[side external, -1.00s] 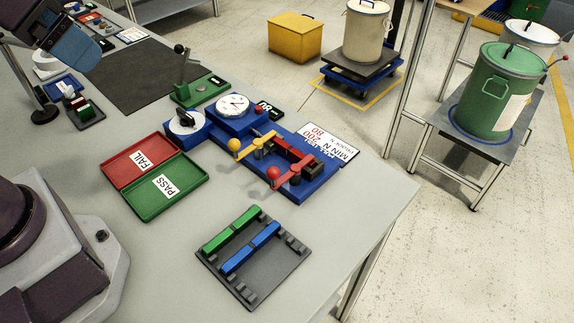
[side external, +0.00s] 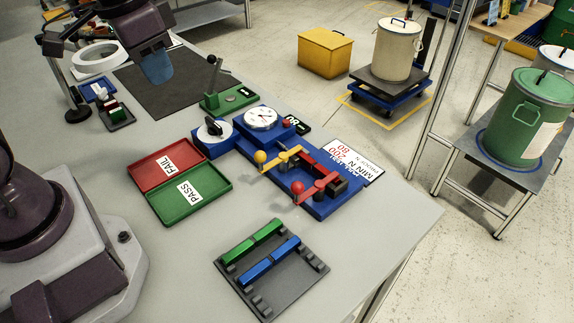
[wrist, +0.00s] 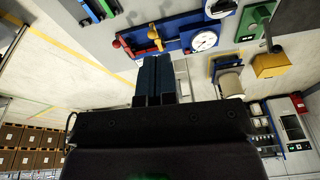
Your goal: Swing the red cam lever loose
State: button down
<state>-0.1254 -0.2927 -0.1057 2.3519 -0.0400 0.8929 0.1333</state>
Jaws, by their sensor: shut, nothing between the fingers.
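The red cam lever (side external: 318,186) lies on the blue test fixture (side external: 328,206), its red ball knob (side external: 298,187) pointing left. It sits beside a yellow lever (side external: 281,157) with a yellow ball. In the wrist view the red lever (wrist: 125,47) shows near the top, beyond my fingers. My gripper (side external: 160,72) hangs above the dark mat, well left of and behind the lever, touching nothing visible. Its blue fingers (wrist: 153,75) are together with nothing between them in the wrist view.
A dial gauge (side external: 260,118) and a black-handled knob (side external: 211,130) stand at the fixture's left. A dark rack (side external: 291,288) holds green and blue bars. A green-based lever stand (side external: 213,85) rises behind.

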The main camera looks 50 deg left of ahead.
jog(key=w+d+f+m+g+h, duration=0.1)
jog(key=w+d+f+m, duration=0.1)
jog(key=w+f+m, duration=0.2)
jog(key=w+d+f+m+g+h, duration=0.1)
jog(key=w+d+f+m+h, duration=0.1)
jog(key=w+f+m, duration=0.3)
jog(key=shift+w+d+m, duration=0.65)
jog(key=shift+w+m, duration=1.55)
jog(key=shift+m, duration=1.9)
jog(key=shift+f, duration=0.2)
jog(key=d+f, duration=0.7)
jog(key=f, duration=0.3)
